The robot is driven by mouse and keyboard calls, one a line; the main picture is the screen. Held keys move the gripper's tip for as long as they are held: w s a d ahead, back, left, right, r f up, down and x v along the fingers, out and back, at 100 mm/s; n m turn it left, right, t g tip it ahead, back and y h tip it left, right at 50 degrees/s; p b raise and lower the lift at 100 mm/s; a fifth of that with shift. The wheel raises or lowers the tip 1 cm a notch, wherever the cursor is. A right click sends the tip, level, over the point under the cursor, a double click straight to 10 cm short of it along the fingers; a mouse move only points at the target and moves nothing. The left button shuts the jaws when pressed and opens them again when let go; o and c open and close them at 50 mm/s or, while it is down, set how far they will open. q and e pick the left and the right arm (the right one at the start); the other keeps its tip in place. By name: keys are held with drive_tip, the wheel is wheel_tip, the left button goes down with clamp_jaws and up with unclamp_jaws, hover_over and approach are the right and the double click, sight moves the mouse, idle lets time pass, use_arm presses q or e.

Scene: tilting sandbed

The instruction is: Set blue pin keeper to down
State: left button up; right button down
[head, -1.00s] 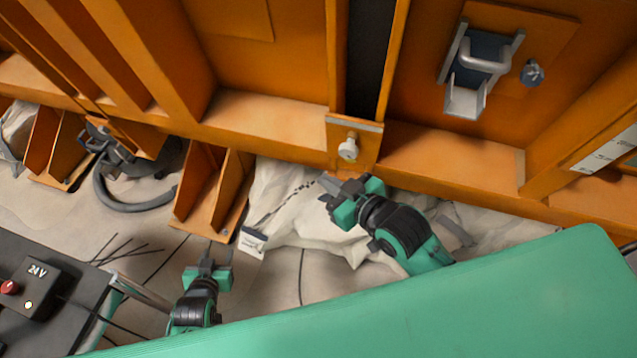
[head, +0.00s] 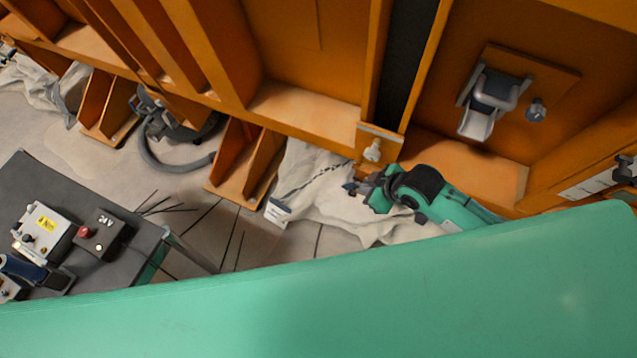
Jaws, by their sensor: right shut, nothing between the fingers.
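A metal bracket with a grey U-shaped handle (head: 507,97) over a dark blue inner part (head: 492,86) sits on an orange plate at the upper right. A small blue-grey knob (head: 536,109) is beside it; I cannot tell which piece is the blue pin keeper, or its setting. My right gripper (head: 352,188) is shut and empty, pointing left, just below a pale knob (head: 372,151) on the orange frame. It is well left of and below the bracket, apart from it. My left gripper is out of view.
Orange walls and ribs (head: 285,112) fill the top. A crumpled whitish sheet (head: 325,208) lies under my right gripper. A dark cart (head: 70,180) with control boxes (head: 98,234) stands at lower left.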

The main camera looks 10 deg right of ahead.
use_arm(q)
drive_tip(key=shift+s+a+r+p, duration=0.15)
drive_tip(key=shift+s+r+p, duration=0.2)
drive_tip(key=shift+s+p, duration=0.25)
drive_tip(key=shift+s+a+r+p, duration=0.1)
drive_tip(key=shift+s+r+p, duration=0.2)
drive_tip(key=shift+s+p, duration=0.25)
use_arm(e)
hover_over(349, 189)
drive_tip(key=s+a, duration=0.1)
drive_tip(key=s, duration=0.2)
wheel_tip(349, 189, down, 8)
drive_tip(key=shift+a+f, duration=0.1)
drive_tip(key=shift+f, duration=0.1)
